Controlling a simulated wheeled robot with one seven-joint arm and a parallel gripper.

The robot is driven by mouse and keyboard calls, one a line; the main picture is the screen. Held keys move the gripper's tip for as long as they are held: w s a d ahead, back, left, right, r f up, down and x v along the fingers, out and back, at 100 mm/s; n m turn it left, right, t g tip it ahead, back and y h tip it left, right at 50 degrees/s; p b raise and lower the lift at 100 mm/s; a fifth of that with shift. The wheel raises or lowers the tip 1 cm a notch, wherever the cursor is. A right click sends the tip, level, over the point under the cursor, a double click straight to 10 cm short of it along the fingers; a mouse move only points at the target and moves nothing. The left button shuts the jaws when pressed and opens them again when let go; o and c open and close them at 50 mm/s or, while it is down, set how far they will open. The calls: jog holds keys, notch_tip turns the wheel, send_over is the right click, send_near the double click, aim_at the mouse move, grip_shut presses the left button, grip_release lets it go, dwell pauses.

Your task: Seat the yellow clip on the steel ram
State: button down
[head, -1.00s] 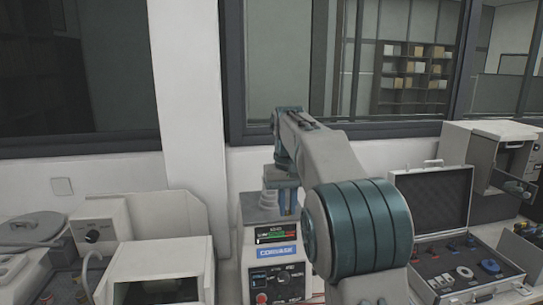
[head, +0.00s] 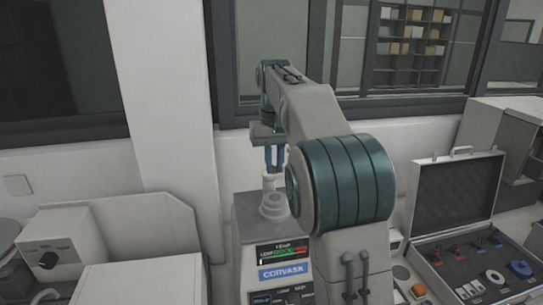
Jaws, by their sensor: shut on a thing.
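The press (head: 273,265) is a grey cabinet with a blue label on its front. On its top sits a pale stepped ring (head: 273,205) with a short pale post rising from it, which I take to be the steel ram (head: 269,182). My gripper (head: 274,168) points down with blue fingers close above the post, or behind it. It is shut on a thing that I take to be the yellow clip. No yellow shows, and the fingertips are partly hidden. I cannot tell whether the clip touches the ram.
An open case (head: 418,252) with several small coloured parts in foam stands at the right, its lid raised. The wall and window are close behind the press.

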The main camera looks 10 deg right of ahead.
aim_at(275, 173)
jog(key=shift+s+d+f, duration=0.1)
jog(key=shift+s+f, duration=0.05)
jog(key=shift+f, duration=0.3)
jog(key=shift+f+b, duration=1.1)
jog(key=shift+f, duration=1)
jog(key=shift+p, duration=0.35)
jog(key=shift+f, duration=1)
dwell(0.9)
jog(key=c, duration=0.9)
grip_release()
jog(key=shift+c, duration=0.2)
